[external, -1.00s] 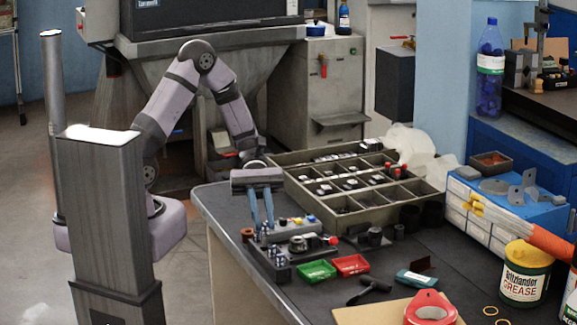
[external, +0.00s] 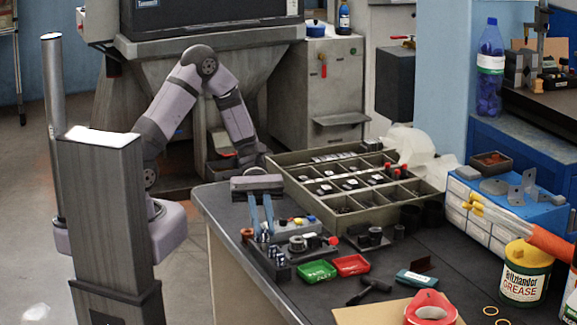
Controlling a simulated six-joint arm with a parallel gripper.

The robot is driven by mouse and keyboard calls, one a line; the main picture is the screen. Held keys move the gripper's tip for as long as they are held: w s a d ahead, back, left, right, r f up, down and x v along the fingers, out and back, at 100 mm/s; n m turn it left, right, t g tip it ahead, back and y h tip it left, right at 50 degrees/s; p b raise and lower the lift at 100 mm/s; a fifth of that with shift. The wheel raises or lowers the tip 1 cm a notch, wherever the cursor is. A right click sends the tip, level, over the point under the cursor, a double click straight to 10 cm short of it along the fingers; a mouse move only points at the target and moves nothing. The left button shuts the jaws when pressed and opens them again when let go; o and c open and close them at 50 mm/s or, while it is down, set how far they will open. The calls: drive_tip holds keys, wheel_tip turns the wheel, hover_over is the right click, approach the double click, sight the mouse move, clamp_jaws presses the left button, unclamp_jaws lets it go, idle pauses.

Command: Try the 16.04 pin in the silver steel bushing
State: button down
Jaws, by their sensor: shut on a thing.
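My gripper (external: 265,236) points straight down with two blue fingers over the left end of the dark fixture block (external: 283,262) at the bench's left front. The fingers are shut on a small pin, mostly hidden between and behind the tips; its size mark cannot be read. Small shiny metal pieces stand on the block just under and beside the fingertips. A silver-grey ring-shaped bushing (external: 298,243) sits on the block to the right of the fingers; I cannot tell for sure that it is the steel one. Whether the pin touches anything below is unclear.
Green (external: 317,271) and red (external: 351,265) trays lie in front. A compartment tray (external: 350,208) stands behind. A dark bushing on a plate (external: 375,236) stands to the right.

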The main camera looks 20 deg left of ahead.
drive_tip(key=shift+f+b, duration=0.3)
drive_tip(key=shift+f, duration=0.4)
drive_tip(key=c, duration=1.6)
unclamp_jaws()
drive_tip(key=shift+v, duration=3.7)
drive_tip(key=shift+r, duration=0.15)
wheel_tip(320, 180, up, 5)
drive_tip(key=p, duration=0.5)
